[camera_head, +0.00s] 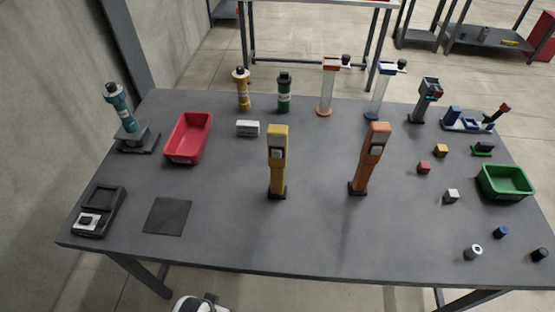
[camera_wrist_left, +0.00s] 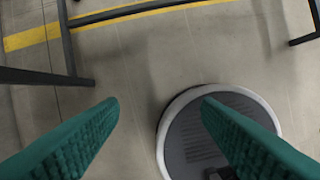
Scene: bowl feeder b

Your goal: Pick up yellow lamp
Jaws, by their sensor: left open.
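The yellow lamp (camera_head: 278,160) stands upright in a small dark base near the middle of the table. It has a pale panel near its top. My left gripper shows only in the left wrist view (camera_wrist_left: 160,108), with its two green ribbed fingers spread wide and nothing between them. It points down at the floor, away from the lamp, and the lamp is not in that view. My right gripper is in neither view.
An orange lamp (camera_head: 370,160) stands right of the yellow one. A red bin (camera_head: 171,150), white box (camera_head: 248,128), yellow cylinder (camera_head: 242,92) and green cylinder (camera_head: 284,93) stand behind or left. A green bin (camera_head: 506,181) and small blocks lie right. The table (camera_head: 270,240) is clear in front.

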